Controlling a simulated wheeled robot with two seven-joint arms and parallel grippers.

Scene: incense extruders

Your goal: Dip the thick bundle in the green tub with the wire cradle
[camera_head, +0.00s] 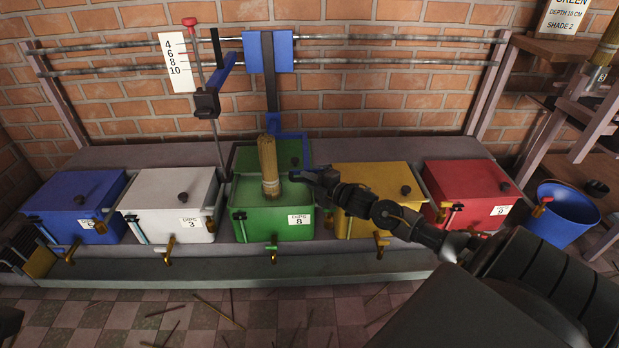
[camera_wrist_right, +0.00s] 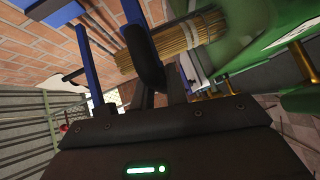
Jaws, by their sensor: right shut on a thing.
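The green tub (camera_head: 275,222) stands in the middle of the row, with a "DIPS 8" label on its front. A green panel with a dark knob shows behind its mouth. The thick bundle (camera_head: 268,160) of tan sticks is upright over the tub; how deep its lower end reaches is unclear. It also shows in the right wrist view (camera_wrist_right: 185,38). The blue cradle frame (camera_head: 304,146) hangs from the rail beside the bundle. My right gripper (camera_head: 305,176) appears shut on the frame's lower end, just right of the bundle. The exact grip is partly hidden by the fingers.
Lidded blue (camera_head: 80,207), white (camera_head: 170,213), yellow (camera_head: 372,215) and red (camera_head: 468,195) tubs flank it. A depth board (camera_head: 177,62) marked 4 to 10 and a red-knobbed rod (camera_head: 200,75) stand behind. Sticks litter the floor.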

